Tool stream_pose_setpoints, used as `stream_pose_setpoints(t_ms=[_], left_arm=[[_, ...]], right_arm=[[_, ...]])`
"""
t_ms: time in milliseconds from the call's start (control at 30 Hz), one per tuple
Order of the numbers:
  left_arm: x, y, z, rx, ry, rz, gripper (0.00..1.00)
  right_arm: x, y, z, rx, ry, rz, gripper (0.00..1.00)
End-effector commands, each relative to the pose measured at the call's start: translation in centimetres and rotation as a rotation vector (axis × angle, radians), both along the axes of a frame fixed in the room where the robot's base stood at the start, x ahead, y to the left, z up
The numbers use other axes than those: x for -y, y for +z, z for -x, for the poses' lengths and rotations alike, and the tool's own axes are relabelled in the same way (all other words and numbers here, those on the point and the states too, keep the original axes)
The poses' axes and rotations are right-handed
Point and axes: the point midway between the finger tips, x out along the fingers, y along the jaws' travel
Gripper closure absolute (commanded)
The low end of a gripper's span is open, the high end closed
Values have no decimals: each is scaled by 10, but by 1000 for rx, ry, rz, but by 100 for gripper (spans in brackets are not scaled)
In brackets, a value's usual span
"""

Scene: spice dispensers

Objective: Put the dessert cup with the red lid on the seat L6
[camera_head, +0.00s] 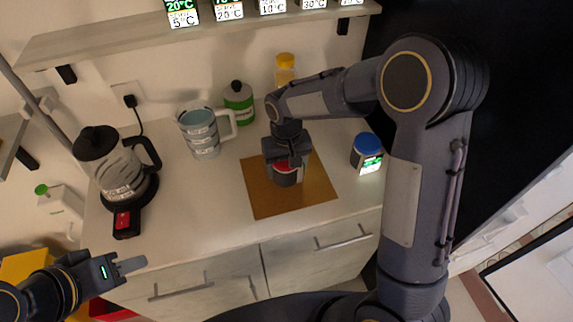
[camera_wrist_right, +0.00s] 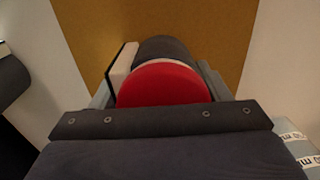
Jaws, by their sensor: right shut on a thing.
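The dessert cup with the red lid (camera_head: 288,178) is on or just above the brown mat in the middle of the counter; I cannot tell whether it touches. Its body is dark. My right gripper (camera_head: 285,160) is shut on it from above and hides part of it. In the right wrist view the red lid (camera_wrist_right: 163,84) sits between the fingers, with the mat behind. My left gripper (camera_head: 132,265) is empty in front of the counter at lower left; its finger gap does not show clearly. I cannot make out a seat marked L6.
A brown mat (camera_head: 262,201) lies on the counter. A coffee pot (camera_head: 118,176), measuring jug (camera_head: 203,135), green-banded bottle (camera_head: 239,103) and yellow-capped bottle (camera_head: 285,72) stand left and behind. A blue-lidded jar (camera_head: 367,153) stands right. A shelf (camera_head: 120,38) with temperature displays hangs above.

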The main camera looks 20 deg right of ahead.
Motion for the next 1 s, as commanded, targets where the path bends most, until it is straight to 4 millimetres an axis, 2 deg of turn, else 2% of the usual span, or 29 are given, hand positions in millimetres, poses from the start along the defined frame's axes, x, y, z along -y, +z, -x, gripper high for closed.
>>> stream_pose_setpoints(t_ms=[333, 367, 500, 767, 900, 1000], left_arm=[[0, -4, 0, 0, 0, 0, 64], [0, -3, 0, 0, 0, 0, 64], [0, -2, 0, 0, 0, 0, 64], [0, -2, 0, 0, 0, 0, 64], [0, 0, 0, 0, 0, 0, 64], [0, -1, 0, 0, 0, 0, 64]], right_arm=[[0, -5, 0, 1, -1, 0, 60], [0, -3, 0, 0, -1, 0, 26], [0, -3, 0, 0, -1, 0, 8], [0, -2, 0, 0, -1, 0, 8], [0, 7, -1, 4, -1, -1, 8], [0, 23, -1, 5, -2, -2, 8]])
